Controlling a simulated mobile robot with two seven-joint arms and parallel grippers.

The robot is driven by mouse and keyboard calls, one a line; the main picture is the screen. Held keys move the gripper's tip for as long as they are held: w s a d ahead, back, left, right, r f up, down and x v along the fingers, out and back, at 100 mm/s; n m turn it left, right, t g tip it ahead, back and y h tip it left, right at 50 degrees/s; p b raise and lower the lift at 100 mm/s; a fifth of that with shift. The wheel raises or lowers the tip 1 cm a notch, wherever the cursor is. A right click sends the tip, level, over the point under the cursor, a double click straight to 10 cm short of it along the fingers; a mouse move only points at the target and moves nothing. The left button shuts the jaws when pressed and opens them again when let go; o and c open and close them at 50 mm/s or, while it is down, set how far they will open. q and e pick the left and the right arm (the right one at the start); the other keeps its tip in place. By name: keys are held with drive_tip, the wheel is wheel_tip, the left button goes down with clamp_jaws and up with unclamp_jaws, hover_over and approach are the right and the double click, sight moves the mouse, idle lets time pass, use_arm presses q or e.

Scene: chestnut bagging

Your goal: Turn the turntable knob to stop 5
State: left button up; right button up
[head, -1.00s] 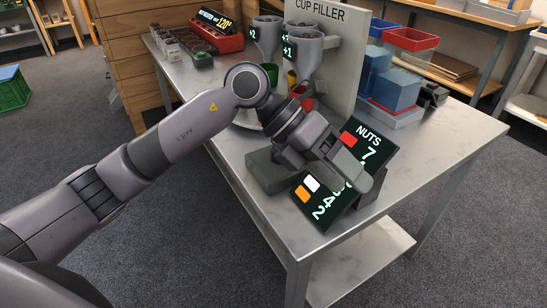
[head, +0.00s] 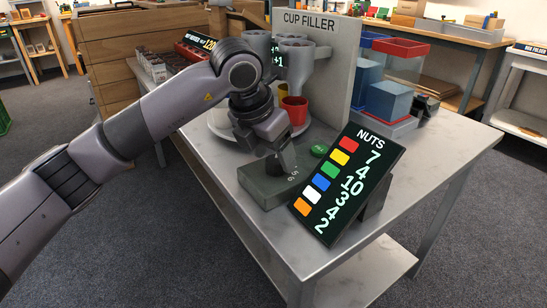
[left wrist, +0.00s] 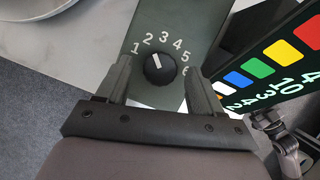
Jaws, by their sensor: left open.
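The turntable knob (left wrist: 158,68) is a round black dial on a dark green control box (head: 262,188). Its white pointer line tilts up and left, towards the 2. Stops 1 to 6 are printed around it, with the 5 (left wrist: 186,56) at its right. My left gripper (left wrist: 161,70) is open, one finger to each side of the knob; neither finger visibly touches it.
The NUTS display board (head: 348,185) stands close to the right of the box. A green button (head: 319,150) is on the box's far end. Behind are the turntable (head: 218,122), a red cup (head: 295,110) and the cup filler panel (head: 345,70). The table front (head: 290,235) is clear.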

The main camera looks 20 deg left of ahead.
use_arm(q)
drive_tip(key=shift+w+d+f, duration=0.1)
drive_tip(key=shift+w+f, duration=0.05)
drive_tip(key=shift+f, duration=0.35)
drive_tip(key=c, duration=1.1)
drive_tip(key=shift+o, duration=0.2)
